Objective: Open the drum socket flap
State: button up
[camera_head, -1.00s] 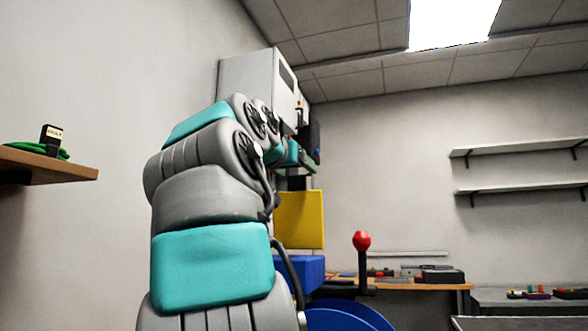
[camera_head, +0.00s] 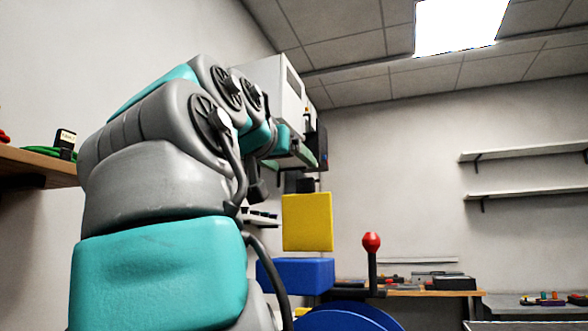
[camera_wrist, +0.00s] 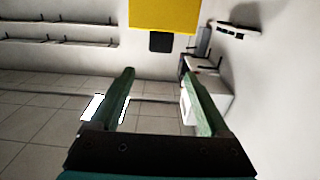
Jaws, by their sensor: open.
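A blue drum (camera_head: 348,318) stands low in the head view, with a blue block (camera_head: 303,275) above it and a red-knobbed crank (camera_head: 372,243) at its right. A yellow square panel (camera_head: 307,222) stands upright above the blue block, with a small black tab (camera_head: 305,185) at its top edge. I cannot tell for sure whether this panel is the socket flap. In the inverted wrist view, the yellow panel (camera_wrist: 165,14) and black tab (camera_wrist: 160,42) lie beyond the fingertips. My gripper (camera_wrist: 158,74) is open and empty, apart from the panel.
A wooden shelf (camera_head: 35,165) with a cable and small black box is at left. A white wall cabinet (camera_head: 272,85) is behind my arm. A workbench (camera_head: 425,292) with tools stands at the back, with wall shelves (camera_head: 525,155) at right. My arm hides much of the left.

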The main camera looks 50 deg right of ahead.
jog(key=shift+f, duration=0.1)
jog(key=shift+c, duration=1.2)
jog(key=shift+s+a+f+m+b, duration=0.15)
jog(key=shift+a+m+b, duration=0.2)
jog(key=shift+m, duration=0.35)
jog(key=shift+c, duration=0.7)
jog(key=a+f+m+b, duration=0.1)
jog(key=a+m+b, duration=0.1)
jog(key=m, duration=0.2)
jog(key=s+a+f+m+b, duration=0.1)
jog(key=a+m+b, duration=0.1)
jog(key=m, duration=0.3)
jog(key=s+a+f+m+b, duration=0.1)
jog(key=a+m, duration=0.1)
jog(key=m, duration=0.3)
jog(key=shift+s+a+h+b, duration=0.2)
jog(key=shift+h+b, duration=0.2)
grip_shut()
jog(key=m+p, duration=0.3)
send_near(303, 184)
jog(key=shift+t, duration=0.3)
jog(key=x, duration=0.7)
jog(key=shift+s+f, duration=0.1)
jog(key=shift+f, duration=0.05)
